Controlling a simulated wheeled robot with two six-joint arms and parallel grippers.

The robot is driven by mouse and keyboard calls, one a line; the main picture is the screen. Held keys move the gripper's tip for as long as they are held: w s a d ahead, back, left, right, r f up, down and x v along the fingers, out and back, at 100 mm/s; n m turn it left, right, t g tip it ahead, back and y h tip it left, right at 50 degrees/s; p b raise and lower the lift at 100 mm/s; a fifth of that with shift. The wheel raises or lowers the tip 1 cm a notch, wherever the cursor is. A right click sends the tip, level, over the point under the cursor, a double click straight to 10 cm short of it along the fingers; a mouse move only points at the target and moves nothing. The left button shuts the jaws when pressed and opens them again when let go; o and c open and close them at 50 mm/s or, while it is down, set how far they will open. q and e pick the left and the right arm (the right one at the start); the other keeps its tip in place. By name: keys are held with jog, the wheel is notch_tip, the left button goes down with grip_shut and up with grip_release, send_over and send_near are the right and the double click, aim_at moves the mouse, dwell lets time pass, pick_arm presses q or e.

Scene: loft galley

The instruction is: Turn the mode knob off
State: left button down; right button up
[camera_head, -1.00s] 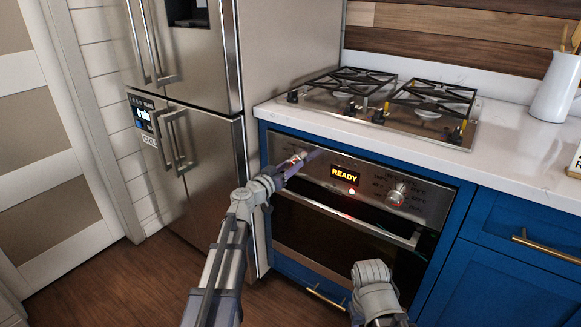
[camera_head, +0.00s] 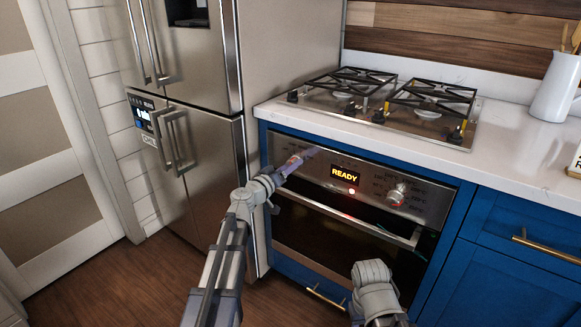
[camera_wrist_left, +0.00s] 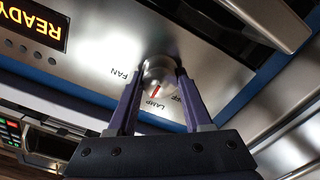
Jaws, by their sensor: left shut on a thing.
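The mode knob (camera_wrist_left: 158,67) is a round silver knob on the oven's steel control panel, with FAN, LAMP and OFF printed around it. My left gripper (camera_wrist_left: 159,80) is shut on it, one finger on each side. A red mark on the knob shows between the fingers, on the side of the LAMP label and a little away from OFF. In the head view my left gripper (camera_head: 308,154) reaches the left part of the panel and hides the knob. My right gripper is not in view; only part of my right arm shows at the bottom.
A lit READY display (camera_head: 344,175) and a second knob (camera_head: 397,194) are to the right on the panel. The oven handle (camera_head: 345,220) runs below. A gas hob (camera_head: 390,100) sits on the counter above, and a steel fridge (camera_head: 200,150) stands at the left.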

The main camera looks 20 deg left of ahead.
pick_arm(q)
jog(key=n, duration=1.2)
dwell(0.6)
jog(key=shift+c, duration=1.6)
grip_release()
jog(key=v, duration=0.8)
